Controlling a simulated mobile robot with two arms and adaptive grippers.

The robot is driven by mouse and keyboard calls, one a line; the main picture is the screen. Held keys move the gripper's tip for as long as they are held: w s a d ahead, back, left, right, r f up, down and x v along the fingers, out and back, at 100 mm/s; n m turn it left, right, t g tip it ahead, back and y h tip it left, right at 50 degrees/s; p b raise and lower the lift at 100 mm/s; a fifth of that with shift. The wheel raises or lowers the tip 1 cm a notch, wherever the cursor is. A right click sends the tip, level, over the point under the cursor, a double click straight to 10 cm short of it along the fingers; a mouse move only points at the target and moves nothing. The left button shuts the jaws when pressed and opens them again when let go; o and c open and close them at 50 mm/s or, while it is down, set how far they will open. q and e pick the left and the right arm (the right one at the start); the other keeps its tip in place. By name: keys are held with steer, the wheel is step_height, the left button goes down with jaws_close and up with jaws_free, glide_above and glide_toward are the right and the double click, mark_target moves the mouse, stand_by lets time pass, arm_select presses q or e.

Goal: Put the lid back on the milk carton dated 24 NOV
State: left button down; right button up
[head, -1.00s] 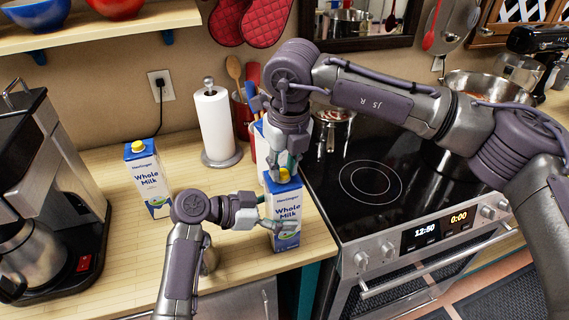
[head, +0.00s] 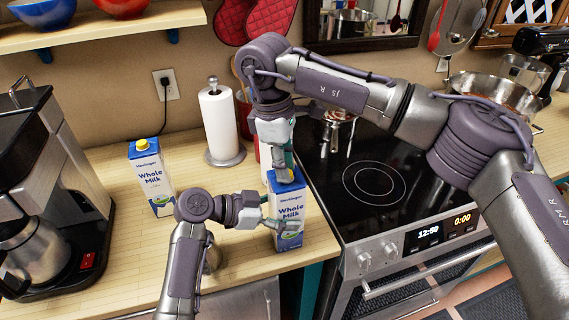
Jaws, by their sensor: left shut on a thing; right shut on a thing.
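A blue-and-white Whole Milk carton (head: 287,236) stands upright near the counter's front edge, beside the stove. My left gripper (head: 282,226) is shut on it from the left, its fingers across the lower label. My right gripper (head: 285,177) points down just above the carton's top and is shut, with the yellow lid between its fingertips mostly hidden. I cannot tell whether the lid touches the carton. Another Whole Milk carton (head: 152,182) with a yellow lid (head: 140,144) stands upright at the left. No date is readable on either carton.
A paper towel roll (head: 219,125) stands behind, between the cartons. A coffee machine (head: 35,190) fills the left side. The stove (head: 375,185) is right of the held carton. A utensil crock and what may be another carton are mostly hidden behind my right gripper.

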steer(key=o, duration=0.7)
steer(key=shift+r, duration=0.1)
steer(key=shift+r, duration=2.2)
steer(key=shift+c, duration=0.6)
